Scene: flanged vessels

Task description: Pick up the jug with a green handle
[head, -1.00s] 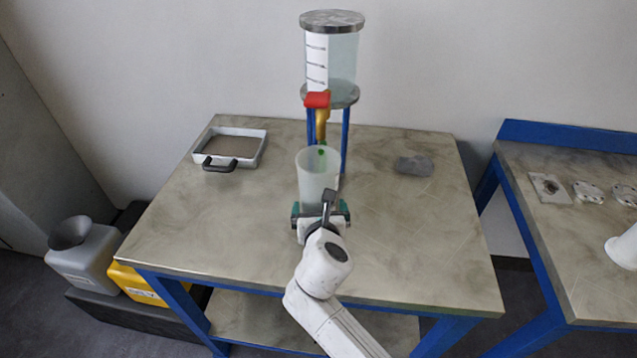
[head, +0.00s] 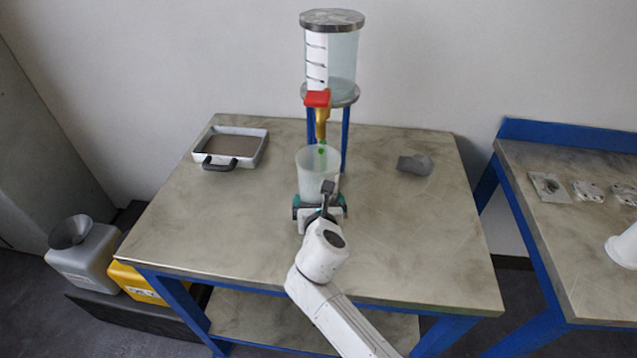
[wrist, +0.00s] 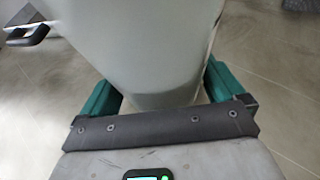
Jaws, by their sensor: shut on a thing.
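The jug (head: 318,172) is a tall, translucent white vessel near the middle of the table, in front of the dispenser stand. A small green spot (head: 321,150) shows at its far rim, below the tap; I cannot tell whether this is its handle. My gripper (head: 319,205) has teal fingers and is shut around the lower part of the jug from the near side. In the wrist view the jug (wrist: 140,45) fills the space between the two fingers. Its base is hidden, so I cannot tell whether it touches the table.
A clear tank (head: 332,65) on a blue stand holds a brass tap (head: 321,122) with a red lever (head: 317,98), close over the jug. A white tray (head: 262,150) with a black handle lies left. A grey piece (head: 415,164) lies right. The table front is clear.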

